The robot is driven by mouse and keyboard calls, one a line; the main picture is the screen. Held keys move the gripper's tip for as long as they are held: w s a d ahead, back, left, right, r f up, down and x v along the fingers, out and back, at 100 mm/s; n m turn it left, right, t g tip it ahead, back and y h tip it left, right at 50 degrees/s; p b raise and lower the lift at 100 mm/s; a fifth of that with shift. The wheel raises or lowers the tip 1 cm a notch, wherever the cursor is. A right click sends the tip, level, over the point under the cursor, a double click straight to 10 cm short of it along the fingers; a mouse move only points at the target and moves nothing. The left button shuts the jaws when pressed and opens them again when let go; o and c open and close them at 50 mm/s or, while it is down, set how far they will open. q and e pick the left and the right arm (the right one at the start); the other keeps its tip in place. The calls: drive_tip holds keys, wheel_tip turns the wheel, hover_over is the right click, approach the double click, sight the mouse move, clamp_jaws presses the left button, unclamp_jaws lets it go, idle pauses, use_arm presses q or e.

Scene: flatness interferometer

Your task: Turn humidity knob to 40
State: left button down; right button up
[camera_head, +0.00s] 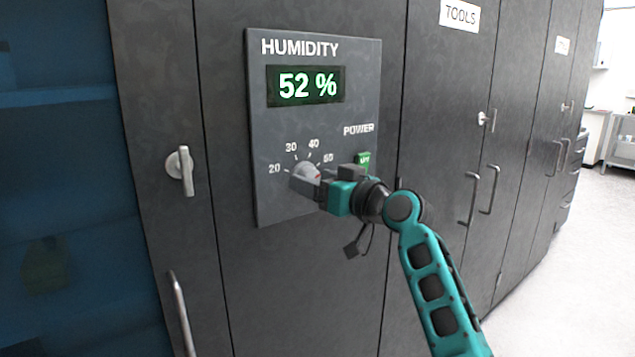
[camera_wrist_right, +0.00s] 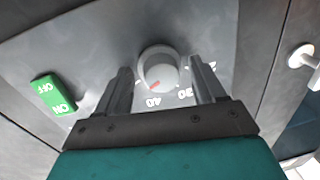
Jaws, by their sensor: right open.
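The humidity knob (camera_head: 306,172) is a round, light grey dial with a red mark, low on the dark grey humidity panel (camera_head: 275,210). The numbers 20, 30, 40 and a partly unclear higher one arc above it. The display (camera_head: 306,86) reads 52 %. My right gripper (camera_head: 322,184) is at the panel beside the knob and hides its lower right side. In the right wrist view the knob (camera_wrist_right: 158,68) lies between the two spread fingers of my right gripper (camera_wrist_right: 160,72), with gaps on both sides. Its red mark there points down and slightly left, near the upside-down 40.
A green power switch (camera_head: 363,160) sits right of the knob, close to my right gripper; it also shows in the wrist view (camera_wrist_right: 53,94). A cabinet handle (camera_head: 181,171) sticks out left of the panel. More cabinets with handles line the right.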

drive_tip(key=shift+c, duration=0.2)
drive_tip(key=c, duration=1)
use_arm(q)
drive_tip(key=shift+f, duration=0.15)
drive_tip(key=shift+w+d+b, duration=0.3)
drive_tip(key=shift+d+b, duration=0.05)
drive_tip(key=shift+b, duration=0.5)
use_arm(e)
drive_tip(key=n+h, duration=0.1)
drive_tip(key=n, duration=0.7)
drive_tip(key=shift+r, duration=0.1)
use_arm(q)
drive_tip(key=shift+s+a+f, duration=0.1)
drive_tip(key=shift+s+f, duration=0.15)
drive_tip(key=shift+s, duration=0.05)
use_arm(e)
drive_tip(key=shift+n, duration=0.3)
